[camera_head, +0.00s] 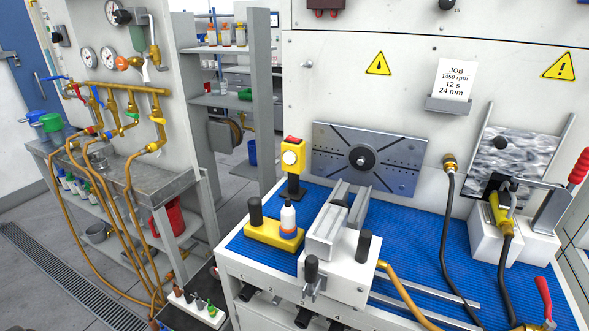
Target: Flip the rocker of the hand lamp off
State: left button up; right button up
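A yellow box with a round white face (292,158), which looks like the hand lamp, stands upright at the back left of the blue-matted bench. A red part on its top (292,139) looks like its rocker; which way it is tipped is too small to tell. Its lower end meets a dark foot or holder on the mat. Neither of my grippers is in view.
The blue mat (405,240) has free room in its middle. A yellow block with a bottle (288,218) stands in front of the lamp. A grey vise-like fixture (325,235) is to its right, a slotted metal plate (395,165) behind. Hoses cross the right side.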

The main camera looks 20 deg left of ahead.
aim_at(289, 138)
jog(key=k, duration=1.3)
jog(key=z, duration=0.6)
jog(key=i, duration=1.35)
jog(key=u, duration=0.55)
